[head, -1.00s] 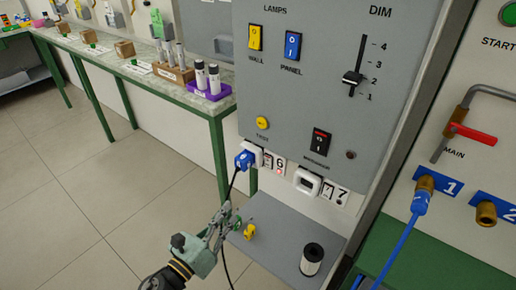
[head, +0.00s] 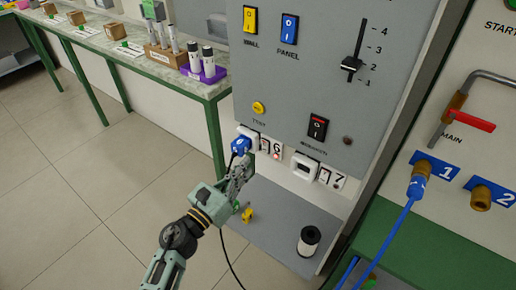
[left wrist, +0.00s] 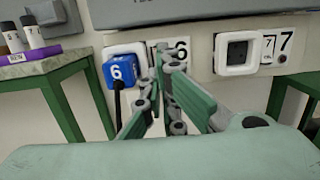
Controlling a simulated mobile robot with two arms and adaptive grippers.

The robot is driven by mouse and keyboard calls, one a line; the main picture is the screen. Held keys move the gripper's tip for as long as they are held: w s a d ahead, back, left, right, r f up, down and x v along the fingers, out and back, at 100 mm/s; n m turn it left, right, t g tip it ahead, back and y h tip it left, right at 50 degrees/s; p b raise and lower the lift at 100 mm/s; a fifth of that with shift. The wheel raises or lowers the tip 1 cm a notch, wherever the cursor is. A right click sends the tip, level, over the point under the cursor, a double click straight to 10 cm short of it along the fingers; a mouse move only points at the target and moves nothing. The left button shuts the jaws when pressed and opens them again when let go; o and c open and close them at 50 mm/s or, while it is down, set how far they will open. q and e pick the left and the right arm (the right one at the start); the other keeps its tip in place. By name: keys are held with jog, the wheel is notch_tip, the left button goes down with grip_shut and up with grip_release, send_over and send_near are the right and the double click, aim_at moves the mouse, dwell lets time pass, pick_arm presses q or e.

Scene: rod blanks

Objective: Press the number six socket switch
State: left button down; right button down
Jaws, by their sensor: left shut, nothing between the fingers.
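The number six socket (head: 254,134) is on the wall below the grey panel, with a blue plug (head: 241,146) marked 6 in it. Its switch (head: 264,143) is a small rocker between the socket and the "6" label (head: 277,147), with a red light below the label. My left gripper (head: 244,162) is shut and empty, its tips just below and in front of the plug and switch. In the left wrist view the fingertips (left wrist: 165,52) overlap the switch area and hide most of it; the blue plug (left wrist: 120,72) is to their left. I cannot tell whether they touch. My right gripper is not in view.
Socket seven (head: 304,166) is to the right, with its own switch. The plug's black cable hangs beside my left gripper.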

aim_at(264, 145)
pick_arm(q)
jog(key=x, duration=0.6)
jog(key=shift+w+p, duration=0.1)
jog(key=shift+p, duration=0.3)
jog(key=shift+w+d, duration=0.4)
jog(key=shift+w, duration=0.05)
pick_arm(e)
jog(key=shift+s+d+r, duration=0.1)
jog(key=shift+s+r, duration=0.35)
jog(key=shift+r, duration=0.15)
